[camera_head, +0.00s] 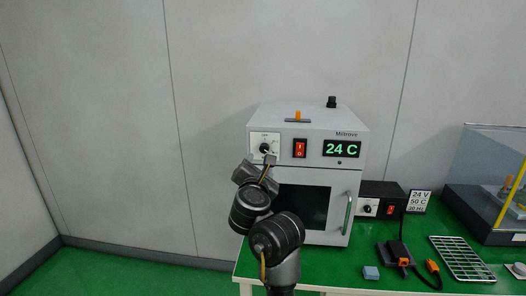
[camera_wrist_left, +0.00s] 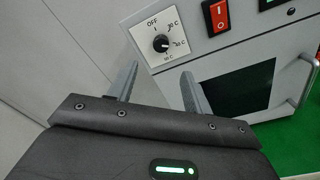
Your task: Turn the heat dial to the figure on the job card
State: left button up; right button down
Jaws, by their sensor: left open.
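The heat dial (camera_head: 265,147) is a small black knob on a white plate at the upper left of the grey oven's front. In the left wrist view the dial (camera_wrist_left: 161,43) has an OFF mark and several temperature marks around it. The oven display (camera_head: 342,149) reads 24 C.
The oven (camera_head: 308,182) has a red switch (camera_head: 299,148) beside the dial and a door handle (camera_head: 348,215). A black box (camera_head: 380,190) with its own knob stands to the right. A wire rack (camera_head: 461,258), a blue block (camera_head: 371,272) and a clear-covered case (camera_head: 490,165) share the green bench.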

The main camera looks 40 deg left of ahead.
aim_at(264, 150)
pick_arm(q)
jog(key=x, duration=1.1)
jog(key=shift+b, duration=0.3)
jog(key=shift+d, duration=0.1)
jog(key=c, duration=1)
jog(key=shift+m, duration=0.5)
jog(key=shift+o, duration=0.2)
jog(key=m+p, duration=0.1)
jog(key=m, duration=0.3)
jog(key=shift+m, duration=0.4)
jog(key=m+p, duration=0.1)
jog(key=m, duration=0.2)
jog(key=shift+m+t+p, duration=0.3)
jog(key=shift+m+p, duration=0.4)
jog(key=shift+m, duration=0.9)
jog(key=shift+f, duration=0.1)
